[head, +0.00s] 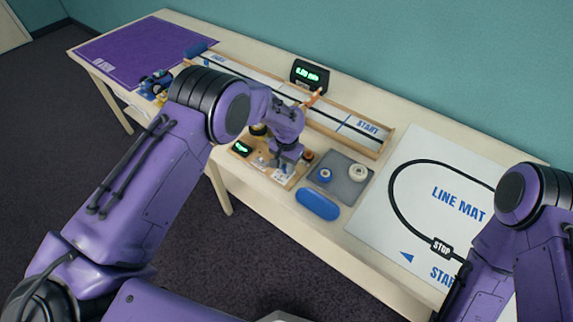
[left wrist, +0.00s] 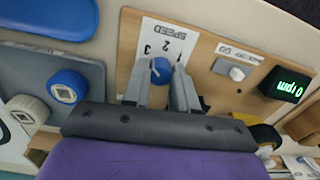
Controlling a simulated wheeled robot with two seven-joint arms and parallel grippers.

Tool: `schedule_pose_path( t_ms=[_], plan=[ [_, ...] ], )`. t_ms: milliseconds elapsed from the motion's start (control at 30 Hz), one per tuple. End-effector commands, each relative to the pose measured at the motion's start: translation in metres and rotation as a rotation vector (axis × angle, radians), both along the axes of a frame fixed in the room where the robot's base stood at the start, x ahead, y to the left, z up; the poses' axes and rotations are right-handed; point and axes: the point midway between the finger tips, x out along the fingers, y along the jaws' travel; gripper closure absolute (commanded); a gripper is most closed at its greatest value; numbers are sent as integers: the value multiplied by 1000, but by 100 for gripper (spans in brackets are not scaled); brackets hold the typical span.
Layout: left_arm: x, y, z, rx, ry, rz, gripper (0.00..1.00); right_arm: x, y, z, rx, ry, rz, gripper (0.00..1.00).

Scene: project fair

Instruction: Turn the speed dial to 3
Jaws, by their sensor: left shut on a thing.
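The speed dial (left wrist: 160,70) is a small blue knob on a wooden board (left wrist: 207,48), below a white card marked SPEED (left wrist: 167,38) with the numbers 1, 2 and 3. My left gripper (left wrist: 159,80) has one finger on each side of the dial and is shut on it. Which number the dial points to is too small to tell. In the head view, my left gripper (head: 283,163) is over the board and hides the dial. A display (left wrist: 287,85) on the board reads 0 rpm in green. My right gripper is out of view.
A white switch (left wrist: 237,73) sits on the board near the display. A grey tray (head: 343,188) with a blue and a white round piece is beside the board. A blue oval thing (head: 317,203) lies at the table's front edge. A long track (head: 340,123) runs behind.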

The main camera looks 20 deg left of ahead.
Motion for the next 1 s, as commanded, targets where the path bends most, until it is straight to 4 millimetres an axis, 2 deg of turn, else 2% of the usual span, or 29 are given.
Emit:
schedule_pose_path(
  t_ms=[500, 533, 600, 867, 1000],
  plan=[
    [1, 0, 1, 0, -3, 21, 100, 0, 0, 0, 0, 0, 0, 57],
    [1, 0, 1, 0, -3, 21, 70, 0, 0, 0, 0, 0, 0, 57],
    [1, 0, 1, 0, -3, 20, 47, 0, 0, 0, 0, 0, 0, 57],
    [0, 0, 0, 0, -1, 19, 47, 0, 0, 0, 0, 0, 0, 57],
    [2, 0, 12, 0, -4, 20, 47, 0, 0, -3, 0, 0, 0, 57]
  ],
)
